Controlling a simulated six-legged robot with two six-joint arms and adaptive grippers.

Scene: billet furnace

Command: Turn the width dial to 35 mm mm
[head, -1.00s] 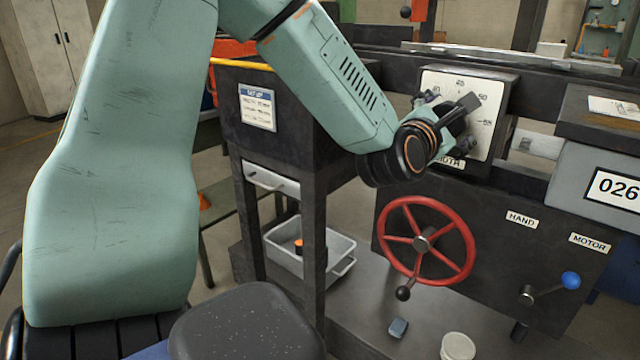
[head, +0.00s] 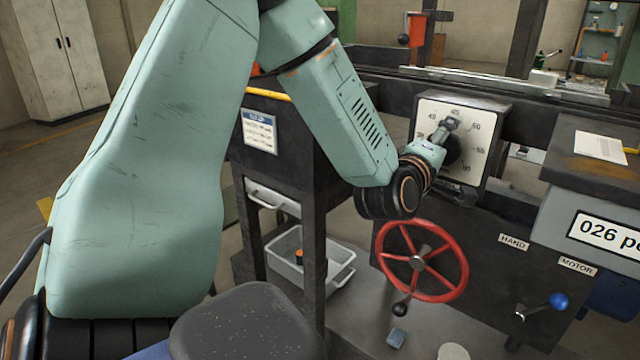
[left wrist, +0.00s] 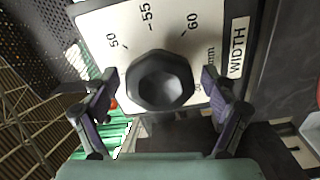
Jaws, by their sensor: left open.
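The width dial is a black faceted knob (head: 453,152) on a white scale plate (head: 482,118), on the machine's upright box. In the left wrist view the knob (left wrist: 160,80) faces me, with the marks 50, 55 and 60 and a WIDTH label (left wrist: 237,47) around it. I cannot make out a pointer on the knob. My left gripper (head: 447,142) is at the plate and hides part of the knob and scale. In the left wrist view its fingers (left wrist: 160,88) stand apart on either side of the knob, with gaps showing. My right gripper is not in view.
Below the dial is a red handwheel (head: 421,260). A blue-knobbed lever (head: 540,306) stands at lower right, under HAND and MOTOR labels. A grey display box (head: 590,215) juts out right of the dial. A dark stand with a set-up sheet (head: 259,131) is left of it.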

